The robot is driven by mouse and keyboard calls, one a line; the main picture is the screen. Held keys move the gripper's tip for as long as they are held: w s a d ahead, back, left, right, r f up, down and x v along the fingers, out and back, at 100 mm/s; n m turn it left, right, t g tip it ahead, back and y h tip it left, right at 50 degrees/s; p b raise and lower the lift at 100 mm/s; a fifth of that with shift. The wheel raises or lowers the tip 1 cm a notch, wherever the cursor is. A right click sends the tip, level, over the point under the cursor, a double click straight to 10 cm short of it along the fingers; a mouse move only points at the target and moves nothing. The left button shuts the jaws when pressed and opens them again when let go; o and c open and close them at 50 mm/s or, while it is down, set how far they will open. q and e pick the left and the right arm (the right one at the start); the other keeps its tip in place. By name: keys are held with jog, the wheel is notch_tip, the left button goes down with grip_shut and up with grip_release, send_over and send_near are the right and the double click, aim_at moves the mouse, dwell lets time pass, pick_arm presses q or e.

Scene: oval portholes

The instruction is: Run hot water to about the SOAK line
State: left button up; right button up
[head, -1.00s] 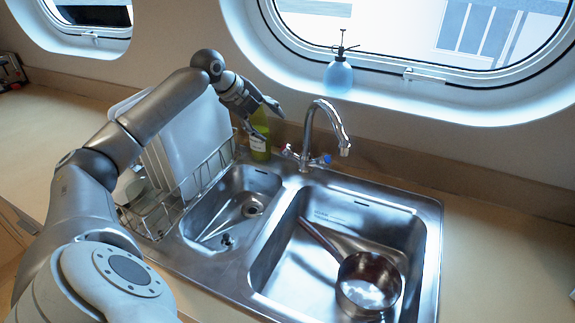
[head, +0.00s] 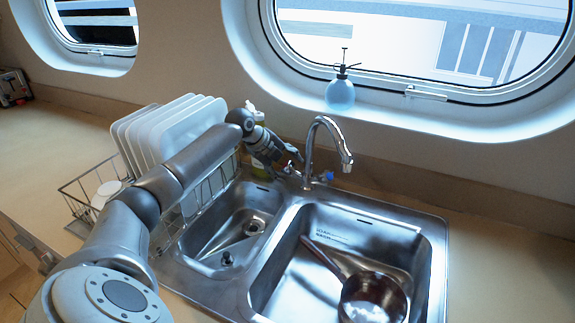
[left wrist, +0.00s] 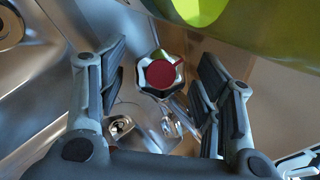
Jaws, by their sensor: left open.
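The steel tap (head: 322,130) arches over the right basin (head: 436,262), and no water shows at its spout. Its blue-capped knob (head: 327,176) is on the right. The red-capped hot knob (left wrist: 160,76) sits between the open fingers of my left gripper (left wrist: 163,85), with gaps visible on both sides. In the head view my left gripper (head: 288,160) is at the tap's left side and hides most of that knob. The SOAK line marking (head: 328,232) is on the right basin's back wall, above another marked line. My right gripper is out of view.
A saucepan (head: 370,298) lies in the right basin, its handle towards the back left. A green bottle (left wrist: 275,30) stands close beside my left gripper. A dish rack (head: 75,190) with plates (head: 180,125) is left of the small basin. A blue spray bottle (head: 340,95) stands on the sill.

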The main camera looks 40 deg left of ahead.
pick_arm(q)
jog(key=shift+w+d+f, duration=0.1)
jog(key=shift+w+f, duration=0.2)
jog(key=shift+f, duration=0.15)
